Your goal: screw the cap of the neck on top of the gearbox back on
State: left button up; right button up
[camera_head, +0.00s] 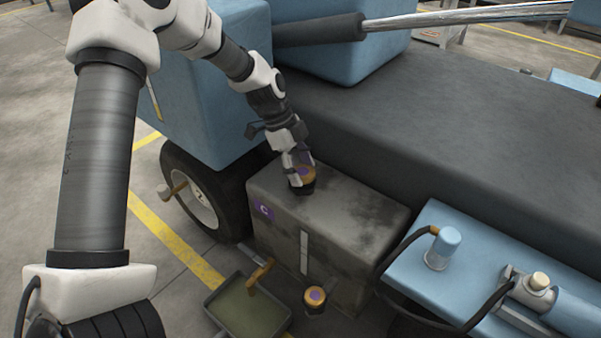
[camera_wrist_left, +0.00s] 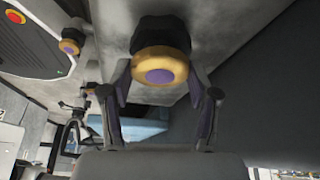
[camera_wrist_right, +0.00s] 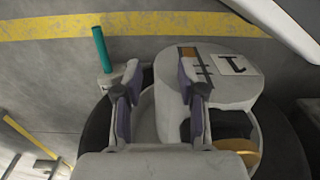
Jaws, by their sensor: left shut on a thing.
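The gearbox (camera_head: 345,225) is a grey, stained block beside the vehicle. An orange cap with a purple centre (camera_head: 306,171) sits on the dark neck (camera_head: 302,188) on its top. My left gripper (camera_head: 299,163) reaches down from above and is shut on this cap. The left wrist view shows the cap (camera_wrist_left: 160,66) between the fingertips, over the black neck (camera_wrist_left: 163,31). I cannot tell how far the cap is turned on. My right gripper (camera_wrist_right: 158,95) is open and empty, with my own base behind it; it is out of the head view.
A second orange and purple cap (camera_head: 315,297) is low at the gearbox's front. An oil tray (camera_head: 212,300) lies on the floor below. A wheel (camera_head: 200,201) is at the left, and a blue bench with a hose (camera_head: 437,285) at the right.

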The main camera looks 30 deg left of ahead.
pick_arm(q)
jog(key=shift+f+m+g, duration=0.1)
jog(key=shift+m+g, duration=0.3)
jog(key=shift+m, duration=0.6)
jog(key=shift+m+g, duration=0.5)
jog(key=shift+m, duration=0.7)
jog(key=o, duration=1.3)
jog(key=shift+o, duration=1)
